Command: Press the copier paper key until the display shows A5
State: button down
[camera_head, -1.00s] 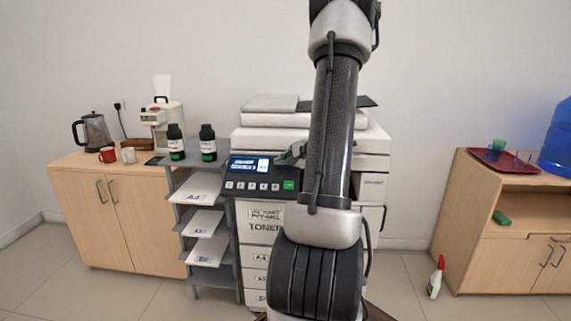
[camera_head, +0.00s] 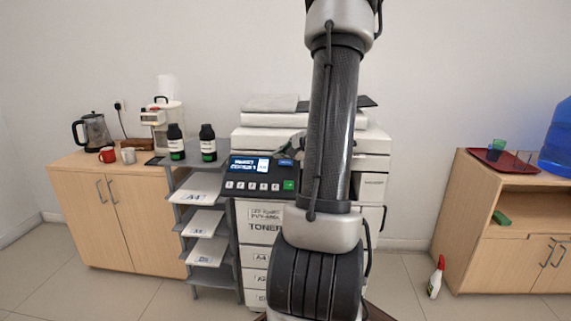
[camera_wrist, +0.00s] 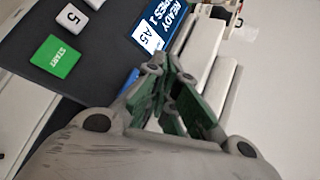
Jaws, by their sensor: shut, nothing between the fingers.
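The copier (camera_head: 262,213) stands in the middle of the head view, partly hidden by my arm. Its lit display (camera_head: 249,165) is too small to read there. In the wrist view the display (camera_wrist: 163,18) reads READY, COPIES 1, and A5 in a white field. A blue key (camera_head: 286,162) sits right of the display, and part of it shows beside my fingers in the wrist view (camera_wrist: 132,77). My gripper (camera_wrist: 168,68) is shut and empty over the panel near this key. In the head view it sits just above the key, apart from it.
The green START key (camera_wrist: 56,57) and a row of white number keys (camera_head: 252,186) are on the same panel. A grey paper rack (camera_head: 190,230) with two black bottles on top stands close left. A cabinet with a red tray (camera_head: 503,160) is at the right.

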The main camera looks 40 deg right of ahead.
jog(key=shift+s+a+r, duration=0.25)
jog(key=shift+a+r, duration=0.05)
jog(key=shift+r, duration=0.3)
jog(key=shift+s+a+r, duration=0.2)
jog(key=shift+a+r, duration=0.05)
jog(key=shift+r, duration=0.3)
jog(key=s+a+f+n+g+y, duration=0.3)
jog(key=s+a+n+g, duration=0.45)
jog(key=s+a, duration=0.75)
jog(key=s+a+r+n+h, duration=0.3)
jog(key=s+a+r+n, duration=0.3)
jog(key=a+r+n, duration=0.3)
jog(key=a+n, duration=0.1)
jog(key=n, duration=0.2)
jog(key=shift+r, duration=0.2)
jog(key=shift+s+g, duration=0.1)
jog(key=shift+g, duration=0.15)
